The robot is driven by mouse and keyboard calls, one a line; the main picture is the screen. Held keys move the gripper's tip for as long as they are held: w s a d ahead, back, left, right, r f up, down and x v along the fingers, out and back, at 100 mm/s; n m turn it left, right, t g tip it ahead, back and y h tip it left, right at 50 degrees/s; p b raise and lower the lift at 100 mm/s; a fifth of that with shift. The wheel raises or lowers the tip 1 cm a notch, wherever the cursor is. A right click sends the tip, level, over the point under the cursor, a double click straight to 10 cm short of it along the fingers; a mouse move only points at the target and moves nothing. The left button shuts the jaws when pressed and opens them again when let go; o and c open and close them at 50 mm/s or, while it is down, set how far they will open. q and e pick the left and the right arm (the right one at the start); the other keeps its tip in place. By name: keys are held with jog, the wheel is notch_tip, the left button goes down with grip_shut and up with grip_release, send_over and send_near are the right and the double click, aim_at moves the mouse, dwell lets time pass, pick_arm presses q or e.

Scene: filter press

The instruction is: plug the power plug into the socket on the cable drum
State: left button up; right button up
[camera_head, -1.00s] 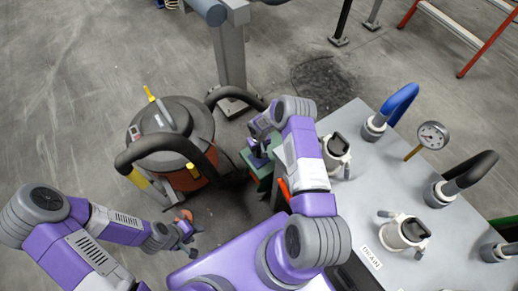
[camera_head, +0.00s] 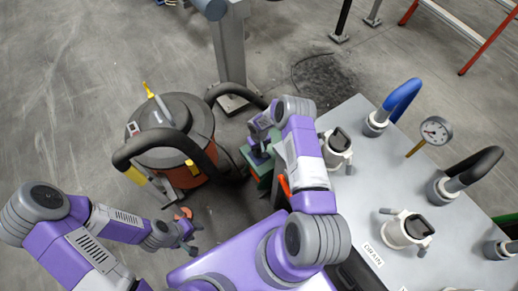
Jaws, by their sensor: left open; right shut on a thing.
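My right gripper (camera_head: 258,153) is shut at the left edge of the grey table, over a green box-like item. The item in its jaws is small and dark, mostly hidden by the fingers and arm; I cannot make out whether it is the power plug. My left gripper (camera_head: 192,239) is open and empty, low over the floor beside my base. I cannot clearly identify the cable drum or its socket.
An orange-and-grey vacuum-like machine (camera_head: 178,108) with a thick black hose stands left of my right gripper. A grey post stands behind. The left floor is clear.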

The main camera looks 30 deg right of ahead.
jog(key=shift+b, duration=0.6)
dwell(1.6)
jog(key=shift+f+b, duration=0.65)
jog(key=o, duration=1.1)
jog(key=shift+r, duration=0.15)
notch_tip(320, 180, up, 7)
jog(key=p, duration=0.3)
jog(key=shift+r, duration=0.2)
